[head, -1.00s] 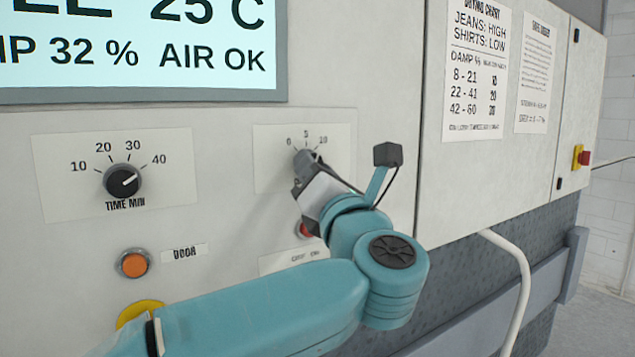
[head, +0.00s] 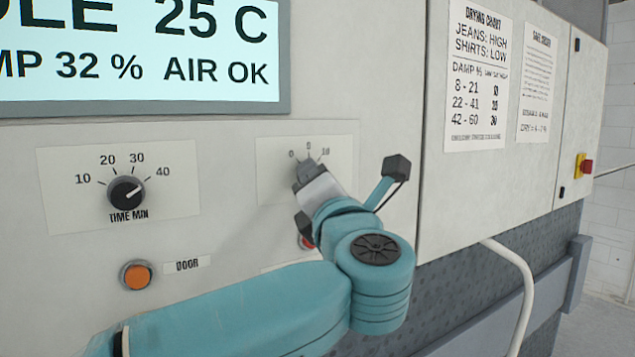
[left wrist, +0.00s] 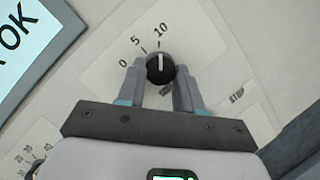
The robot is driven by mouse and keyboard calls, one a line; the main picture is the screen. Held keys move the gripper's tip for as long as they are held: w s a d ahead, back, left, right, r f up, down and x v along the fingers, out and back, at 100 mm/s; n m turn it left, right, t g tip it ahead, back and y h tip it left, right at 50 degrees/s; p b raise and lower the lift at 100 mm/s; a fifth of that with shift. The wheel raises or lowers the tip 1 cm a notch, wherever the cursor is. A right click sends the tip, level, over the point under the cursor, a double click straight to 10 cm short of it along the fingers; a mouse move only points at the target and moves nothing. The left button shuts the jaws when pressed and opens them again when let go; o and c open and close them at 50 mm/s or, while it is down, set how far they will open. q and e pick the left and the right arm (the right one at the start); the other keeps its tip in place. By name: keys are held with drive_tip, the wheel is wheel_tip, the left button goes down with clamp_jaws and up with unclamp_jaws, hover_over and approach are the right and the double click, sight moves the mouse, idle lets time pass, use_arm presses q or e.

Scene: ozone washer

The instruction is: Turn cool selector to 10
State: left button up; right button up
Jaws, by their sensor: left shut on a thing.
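The cool selector is a black round knob (left wrist: 160,70) on a pale plate (left wrist: 100,72) marked 0, 5 and 10. In the left wrist view its white pointer line points up toward the 10 mark. My left gripper (left wrist: 159,78) has one finger on each side of the knob and is shut on it. In the head view the same gripper (head: 308,172) reaches the plate below the numbers and hides most of the knob. My right gripper is not in view.
A time knob (head: 126,192), pointing near 40, and an orange door button (head: 136,275) are to the left. A red button (head: 306,242) is partly hidden behind my gripper. A display (head: 140,50) is above, and a white pipe (head: 520,290) stands at lower right.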

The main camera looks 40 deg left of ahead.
use_arm(q)
drive_tip(key=o, duration=1)
drive_tip(key=shift+o, duration=0.2)
drive_tip(key=b+v, duration=0.4)
drive_tip(key=v, duration=1.2)
drive_tip(key=shift+d+b, duration=0.2)
drive_tip(key=shift+b, duration=0.1)
drive_tip(key=shift+s, duration=0.1)
